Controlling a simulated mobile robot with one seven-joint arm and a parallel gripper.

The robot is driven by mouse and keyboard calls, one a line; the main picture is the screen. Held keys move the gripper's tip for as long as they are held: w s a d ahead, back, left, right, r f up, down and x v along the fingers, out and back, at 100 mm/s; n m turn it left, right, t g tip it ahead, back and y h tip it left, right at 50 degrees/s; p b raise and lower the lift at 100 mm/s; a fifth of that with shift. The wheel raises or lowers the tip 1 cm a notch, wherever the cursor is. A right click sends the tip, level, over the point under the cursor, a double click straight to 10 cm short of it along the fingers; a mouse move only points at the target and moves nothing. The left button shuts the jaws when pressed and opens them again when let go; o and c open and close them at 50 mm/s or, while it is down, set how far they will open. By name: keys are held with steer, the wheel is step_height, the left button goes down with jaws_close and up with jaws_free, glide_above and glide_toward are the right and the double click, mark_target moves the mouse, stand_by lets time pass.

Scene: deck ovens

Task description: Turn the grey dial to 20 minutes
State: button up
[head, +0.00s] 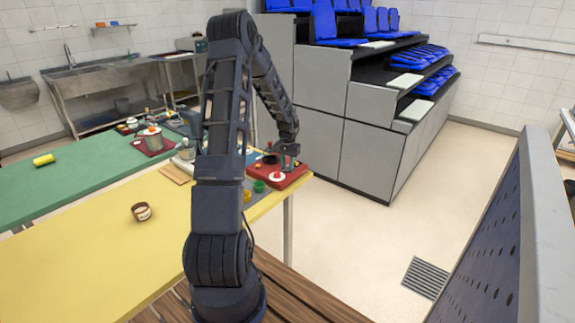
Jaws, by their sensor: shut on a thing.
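My gripper (287,164) is at the end of my dark arm, pointing down at the red panel (296,180) on the yellow table's far right corner. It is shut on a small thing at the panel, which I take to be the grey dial. The fingers hide the dial almost wholly, and its marks and setting are too small to read. A white round piece with a red top (277,176) is just left of the gripper on the panel.
A green knob (259,186) and a yellow knob (247,195) are close to the panel. A green table (85,172) lies beyond. Grey tiered units (340,150) with blue pads stand behind.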

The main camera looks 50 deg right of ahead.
mark_target(287, 166)
steer(key=o, duration=1)
steer(key=shift+f, duration=0.1)
steer(key=shift+c, duration=0.2)
step_height(287, 166, up, 11)
